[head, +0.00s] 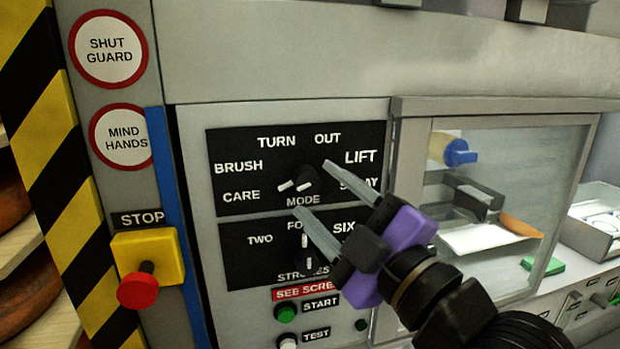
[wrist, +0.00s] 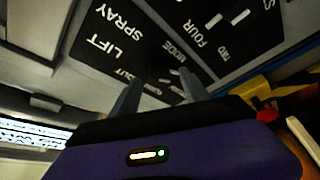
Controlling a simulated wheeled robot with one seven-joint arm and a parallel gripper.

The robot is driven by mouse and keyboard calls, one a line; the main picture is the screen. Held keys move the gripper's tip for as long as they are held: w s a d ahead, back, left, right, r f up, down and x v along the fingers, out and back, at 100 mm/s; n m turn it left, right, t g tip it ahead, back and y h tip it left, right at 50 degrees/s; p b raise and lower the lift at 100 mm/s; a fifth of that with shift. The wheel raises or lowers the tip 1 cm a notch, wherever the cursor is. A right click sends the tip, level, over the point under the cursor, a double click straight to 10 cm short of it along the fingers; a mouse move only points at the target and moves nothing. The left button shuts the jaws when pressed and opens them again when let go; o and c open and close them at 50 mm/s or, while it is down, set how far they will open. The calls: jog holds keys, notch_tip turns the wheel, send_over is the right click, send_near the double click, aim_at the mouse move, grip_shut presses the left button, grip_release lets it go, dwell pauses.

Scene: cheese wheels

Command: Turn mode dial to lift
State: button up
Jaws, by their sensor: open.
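The mode dial (head: 307,178) is a small black knob with white marks on a black panel (head: 228,205). Around it are the labels TURN, OUT, BRUSH, LIFT, CARE and SPRAY, the last partly hidden by my finger. A white mark left of the knob slants down toward CARE; I cannot tell its exact setting. My purple gripper (head: 312,187) is open, with one finger above and right of the dial and one below it. The dial lies between or just beyond the fingertips; contact is not clear. In the wrist view my fingers (wrist: 160,80) straddle the dial's area.
The strokes dial (head: 305,250) sits just below, near my lower finger. Under it are a green START button (head: 286,313) and a TEST button (head: 288,342). A red STOP button (head: 138,290) is at left. A glass-fronted compartment (head: 560,140) is at right.

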aim_at(312, 186)
jog(key=shift+x, duration=1.5)
jog(key=shift+c, duration=0.2)
grip_shut()
